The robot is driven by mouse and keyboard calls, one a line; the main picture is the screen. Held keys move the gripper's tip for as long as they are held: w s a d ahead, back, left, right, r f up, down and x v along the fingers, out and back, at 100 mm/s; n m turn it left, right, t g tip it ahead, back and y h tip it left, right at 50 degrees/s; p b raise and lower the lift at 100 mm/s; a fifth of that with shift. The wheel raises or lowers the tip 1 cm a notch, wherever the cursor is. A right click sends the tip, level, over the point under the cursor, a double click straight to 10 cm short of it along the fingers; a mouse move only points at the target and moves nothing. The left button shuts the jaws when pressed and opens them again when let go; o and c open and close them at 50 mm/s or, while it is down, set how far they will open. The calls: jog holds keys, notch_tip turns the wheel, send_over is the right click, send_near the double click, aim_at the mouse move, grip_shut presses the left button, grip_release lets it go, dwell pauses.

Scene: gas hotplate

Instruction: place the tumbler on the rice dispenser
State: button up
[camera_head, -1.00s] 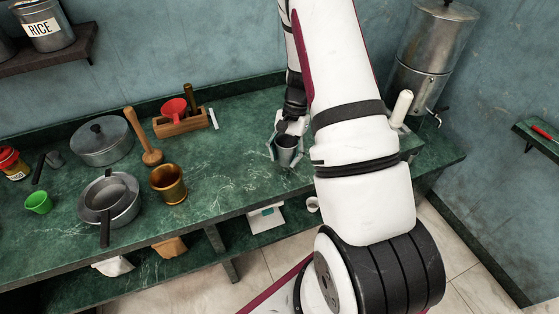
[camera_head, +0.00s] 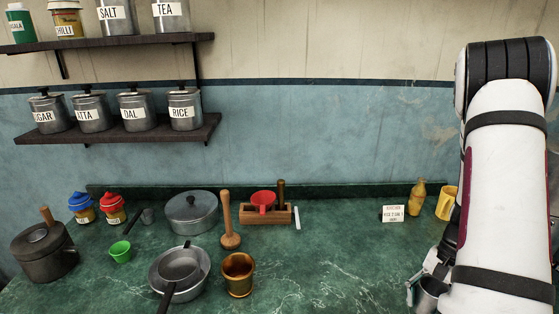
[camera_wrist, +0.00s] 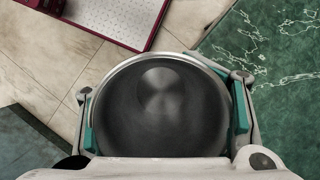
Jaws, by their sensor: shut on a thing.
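My gripper (camera_head: 418,284) is shut on the metal tumbler (camera_head: 432,294), low at the right in the head view, partly hidden by my arm. In the wrist view the tumbler (camera_wrist: 160,105) is seen from above, empty, its round mouth between the two fingers of my gripper (camera_wrist: 163,112). A grey metal canister labelled RICE (camera_head: 185,109) stands at the right end of the lower wall shelf, far to the upper left of my gripper. It has a dark knobbed lid.
Canisters labelled DAL (camera_head: 135,110) and ATTA (camera_head: 91,112) stand beside RICE on the lower shelf (camera_head: 120,138). An upper shelf (camera_head: 105,44) hangs above. The green counter (camera_head: 340,265) holds pots, a brass mortar (camera_head: 238,274) and a yellow bottle (camera_head: 417,197). Its middle is mostly clear.

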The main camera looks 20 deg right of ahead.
jog(key=w+a+n, duration=0.1)
jog(key=w+a, duration=0.1)
jog(key=w, duration=0.1)
jog(key=w+a+n+g, duration=0.1)
jog(key=w+a+n, duration=0.1)
jog(key=w, duration=0.1)
jog(key=w+a+r+n, duration=0.1)
jog(key=w+a, duration=0.1)
jog(key=w, duration=0.2)
jog(key=shift+h, duration=0.3)
jog(key=w+a+r+n+h, duration=0.1)
jog(key=w+a+n, duration=0.3)
jog(key=a, duration=0.6)
jog(key=w+a+r+n+g+h, duration=0.1)
jog(key=w+a+r+n+h, duration=0.1)
jog(key=w+a+n, duration=0.3)
jog(key=w+a, duration=0.4)
jog(key=a, duration=0.2)
jog(key=shift+r+g, duration=0.25)
jog(key=shift+g, duration=0.05)
jog(key=shift+s, duration=0.1)
